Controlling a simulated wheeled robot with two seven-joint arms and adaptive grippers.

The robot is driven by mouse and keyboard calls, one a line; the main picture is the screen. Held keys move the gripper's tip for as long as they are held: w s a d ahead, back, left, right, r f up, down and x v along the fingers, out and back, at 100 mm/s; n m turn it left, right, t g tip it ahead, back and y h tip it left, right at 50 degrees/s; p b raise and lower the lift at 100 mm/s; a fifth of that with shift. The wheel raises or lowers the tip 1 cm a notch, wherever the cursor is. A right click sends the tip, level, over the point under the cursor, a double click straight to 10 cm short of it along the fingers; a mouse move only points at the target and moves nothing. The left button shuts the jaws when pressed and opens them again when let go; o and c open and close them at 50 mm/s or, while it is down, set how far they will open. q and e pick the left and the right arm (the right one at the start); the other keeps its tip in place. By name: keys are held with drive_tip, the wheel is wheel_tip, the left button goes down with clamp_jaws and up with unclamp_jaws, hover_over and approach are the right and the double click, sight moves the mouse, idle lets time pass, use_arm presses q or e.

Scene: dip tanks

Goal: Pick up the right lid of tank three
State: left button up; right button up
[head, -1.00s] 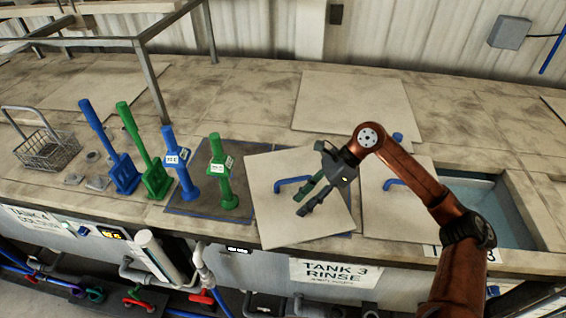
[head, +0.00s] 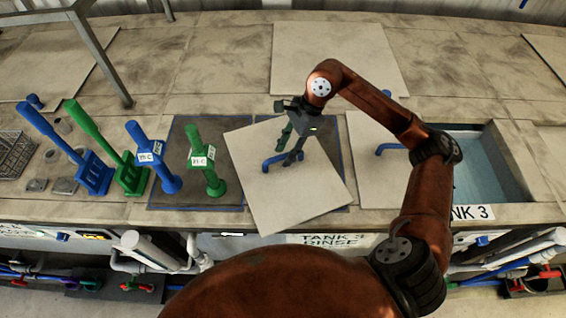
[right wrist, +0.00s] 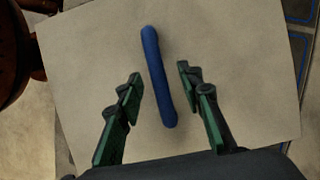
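In the right wrist view, the open fingers (right wrist: 160,74) sit on either side of the blue handle (right wrist: 160,95), with gaps on both sides. A second beige lid (head: 372,180) with a blue handle (head: 388,149) lies to its right, partly behind my right arm. My left gripper is not in view.
An open basin of water (head: 485,172) is at the right. Blue and green long-handled tools (head: 95,172) and labelled stands (head: 205,160) are to the left. A wire basket (head: 14,155) is at the far left. A large flat panel (head: 330,60) lies behind.

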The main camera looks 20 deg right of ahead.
drive_tip(key=shift+x, duration=0.95)
drive_tip(key=shift+s, duration=0.1)
drive_tip(key=c, duration=0.5)
clamp_jaws()
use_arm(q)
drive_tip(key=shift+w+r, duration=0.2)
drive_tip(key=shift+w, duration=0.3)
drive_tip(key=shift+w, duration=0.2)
use_arm(e)
drive_tip(key=shift+r, duration=0.1)
